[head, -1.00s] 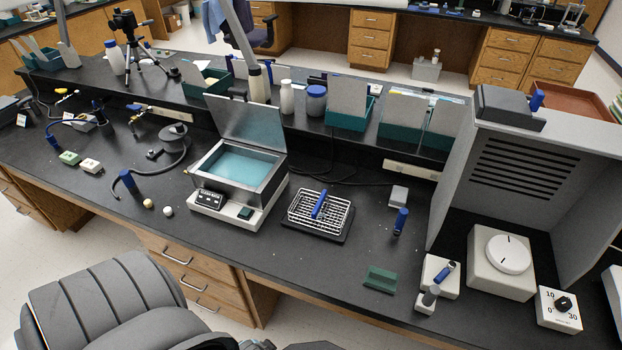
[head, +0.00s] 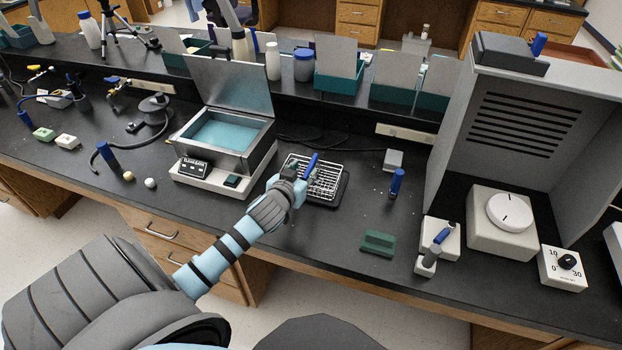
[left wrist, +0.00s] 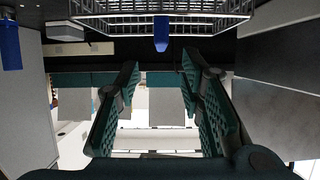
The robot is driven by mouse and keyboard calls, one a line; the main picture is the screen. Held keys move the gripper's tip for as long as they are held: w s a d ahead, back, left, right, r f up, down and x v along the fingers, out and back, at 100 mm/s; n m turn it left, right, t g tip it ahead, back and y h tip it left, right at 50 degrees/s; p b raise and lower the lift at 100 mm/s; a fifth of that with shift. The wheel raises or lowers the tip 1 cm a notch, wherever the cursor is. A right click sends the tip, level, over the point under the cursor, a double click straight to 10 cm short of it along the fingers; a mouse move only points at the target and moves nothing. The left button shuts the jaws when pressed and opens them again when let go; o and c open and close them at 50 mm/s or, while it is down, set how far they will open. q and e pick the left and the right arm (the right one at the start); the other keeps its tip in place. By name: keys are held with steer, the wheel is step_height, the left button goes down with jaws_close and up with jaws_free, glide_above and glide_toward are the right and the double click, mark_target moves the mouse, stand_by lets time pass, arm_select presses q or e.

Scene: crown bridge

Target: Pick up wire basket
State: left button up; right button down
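The wire basket (head: 327,184) is a silver rack with a blue handle (head: 312,163). It sits on a dark pad on the black bench, right of the open-lidded bath. My left gripper (head: 291,174) is at the basket's left side, near the handle, and hides part of the basket. In the left wrist view the basket (left wrist: 215,21) spans the top edge, with its blue handle (left wrist: 161,32) just beyond the gap between the fingers. My left gripper (left wrist: 160,72) is open with nothing between its green-padded fingers. My right gripper is not in view.
The bath (head: 222,150) with teal liquid stands left of the basket. A blue-capped tool (head: 397,183), a small grey box (head: 393,160) and a green holder (head: 378,244) lie to the right. A grey hood (head: 520,130) stands farther right. The bench between has free room.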

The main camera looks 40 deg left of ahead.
mark_target(310, 165)
arm_select(q)
steer(key=b+x, duration=0.1)
steer(key=x, duration=0.3)
steer(key=b+x, duration=0.1)
steer(key=x, duration=0.3)
steer(key=shift+s+f, duration=0.1)
steer(key=shift+f, duration=0.15)
steer(key=shift+s+r, duration=0.1)
jaws_close()
